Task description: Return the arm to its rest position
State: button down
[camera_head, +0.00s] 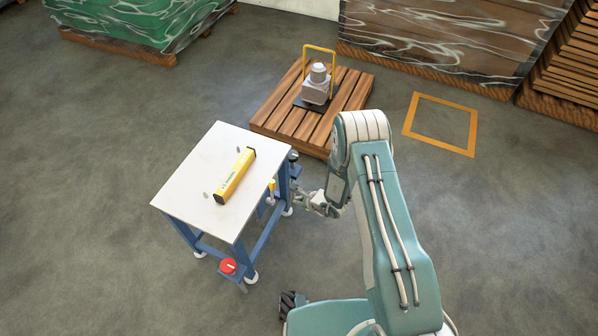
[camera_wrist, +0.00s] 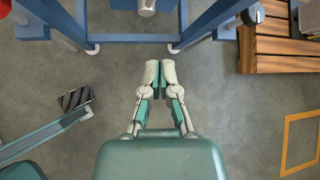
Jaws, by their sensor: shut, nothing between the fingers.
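My gripper (camera_wrist: 160,72) is shut and empty in the wrist view, its fingertips together above the bare floor. In the head view my gripper (camera_head: 306,201) is small, just right of the blue-legged table (camera_head: 180,200). My arm is bent, with its elbow high and its forearm pointing down. The table's blue frame also shows at the top of the wrist view (camera_wrist: 130,38), beyond the fingertips. I cannot tell from the head view how close the fingertips are to the table's legs.
A yellow bar (camera_head: 235,176) lies on the table's white top. A red button (camera_head: 228,266) is mounted low on the table. A wooden pallet (camera_head: 275,112) with a grey device (camera_head: 317,86) stands behind. A yellow square (camera_head: 440,143) marks the floor. Wrapped stacks line the back.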

notch_tip(320, 180, up, 18)
jog(key=w+a+n+g+y, duration=0.1)
jog(key=w+a+n+y, duration=0.1)
jog(key=n, duration=0.4)
jog(key=s+d+r+n+g, duration=0.1)
jog(key=s+r+n, duration=0.15)
jog(key=r, duration=0.55)
jog(key=s+r+n+g, duration=0.1)
jog(key=s+r+n, duration=0.15)
jog(key=r, duration=0.55)
jog(key=s+d+r+n+t+h, duration=0.1)
jog(key=s+d+r+n+h, duration=0.3)
jog(key=s+d+r, duration=0.5)
jog(key=s+d+r+n+t+h, duration=0.2)
jog(key=s+d+r+n+h, duration=0.3)
jog(key=s+d+r, duration=0.4)
jog(key=s+n, duration=0.1)
jog(key=s, duration=0.4)
jog(key=shift+s+d+r, duration=0.25)
jog(key=shift+s+r, duration=0.05)
jog(key=shift+s, duration=0.05)
